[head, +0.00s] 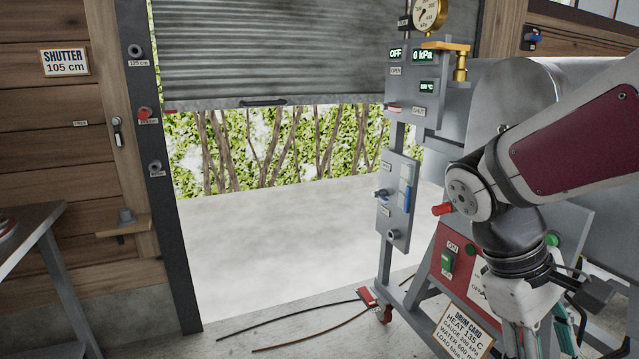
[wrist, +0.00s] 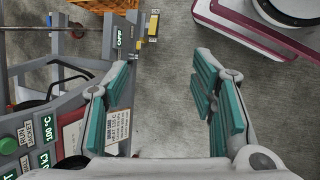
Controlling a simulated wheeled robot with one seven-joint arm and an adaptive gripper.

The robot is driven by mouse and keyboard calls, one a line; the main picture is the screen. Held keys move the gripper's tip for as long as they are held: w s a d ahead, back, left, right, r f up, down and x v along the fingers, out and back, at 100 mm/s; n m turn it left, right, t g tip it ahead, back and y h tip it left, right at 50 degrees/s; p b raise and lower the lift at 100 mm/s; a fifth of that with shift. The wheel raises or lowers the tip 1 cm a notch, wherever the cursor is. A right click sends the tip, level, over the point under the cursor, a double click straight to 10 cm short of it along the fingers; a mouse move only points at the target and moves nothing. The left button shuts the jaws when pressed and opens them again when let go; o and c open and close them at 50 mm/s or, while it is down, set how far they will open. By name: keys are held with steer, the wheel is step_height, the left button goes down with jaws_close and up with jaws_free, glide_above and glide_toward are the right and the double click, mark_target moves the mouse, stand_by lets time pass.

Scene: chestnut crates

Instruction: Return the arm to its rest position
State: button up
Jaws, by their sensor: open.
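My arm with its maroon panel reaches in from the right in the head view and bends downward at a dark joint. My gripper (wrist: 165,110) has green-padded fingers, spread wide apart with nothing between them in the wrist view. In the head view its fingers show only partly at the bottom edge, in front of the grey machine frame. In the wrist view the floor lies below the open fingers, and a drum card (wrist: 85,135) shows behind the left finger.
A grey machine stand with a gauge (head: 429,14), control panel (head: 397,200) and drum card (head: 463,330) stands close beside my arm. A raised shutter (head: 300,50) leaves an opening at the back. A metal table (head: 35,225) stands at the left. Cables lie on the floor.

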steer(key=s+a+r+m+t+y, duration=0.1)
steer(key=s+a+m+t+y, duration=0.3)
steer(key=s+a, duration=0.8)
step_height(320, 180, up, 27)
steer(key=s+d+t+y+p, duration=0.1)
steer(key=d+t+p, duration=0.1)
steer(key=p, duration=2.2)
steer(key=shift+m+t+p, duration=0.3)
steer(key=shift+t+p, duration=0.05)
steer(key=shift+t, duration=0.15)
steer(key=shift+f, duration=0.1)
